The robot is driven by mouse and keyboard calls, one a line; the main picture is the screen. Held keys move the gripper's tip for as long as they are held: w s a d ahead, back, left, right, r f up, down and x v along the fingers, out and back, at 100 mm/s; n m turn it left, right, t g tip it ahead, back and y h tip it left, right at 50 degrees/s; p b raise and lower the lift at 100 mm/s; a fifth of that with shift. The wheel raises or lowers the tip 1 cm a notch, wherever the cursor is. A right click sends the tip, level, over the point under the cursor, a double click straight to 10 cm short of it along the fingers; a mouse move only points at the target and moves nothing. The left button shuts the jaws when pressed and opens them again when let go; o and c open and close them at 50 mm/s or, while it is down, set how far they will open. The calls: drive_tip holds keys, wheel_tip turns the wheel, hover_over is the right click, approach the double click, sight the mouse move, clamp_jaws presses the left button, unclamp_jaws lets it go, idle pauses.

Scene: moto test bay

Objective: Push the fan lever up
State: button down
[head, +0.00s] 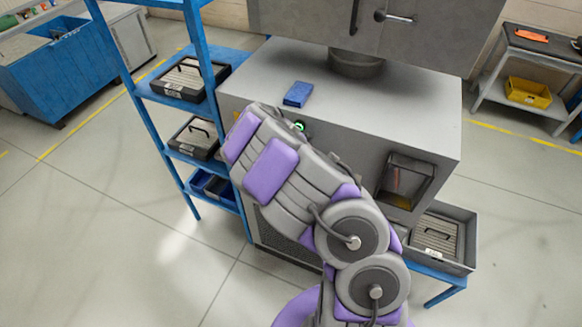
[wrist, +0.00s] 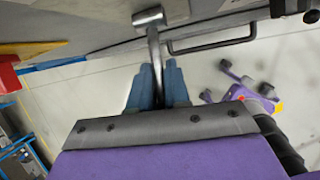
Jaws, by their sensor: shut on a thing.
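In the wrist view, a metal lever (wrist: 154,48) with a thick round end joins a grey surface at the top. Its shaft runs down between the two blue fingers of my gripper (wrist: 158,70). The fingers are shut on the shaft. In the head view, my arm hides the gripper. That view also shows a metal lever (head: 396,17) on the front of the upper grey cabinet, with no gripper on it. I cannot tell whether it is the lever I hold.
A black handle (wrist: 212,41) is beside the lever. A grey machine (head: 420,125) fills the middle, with a blue block (head: 298,94) on top. A blue shelf rack (head: 205,65) stands close on the left. A grey bin (head: 458,262) is at right. Floor at left is clear.

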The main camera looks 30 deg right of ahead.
drive_tip(key=shift+w, duration=0.1)
drive_tip(key=c, duration=1.2)
unclamp_jaws()
drive_tip(key=shift+r, duration=0.1)
drive_tip(key=v, duration=1.7)
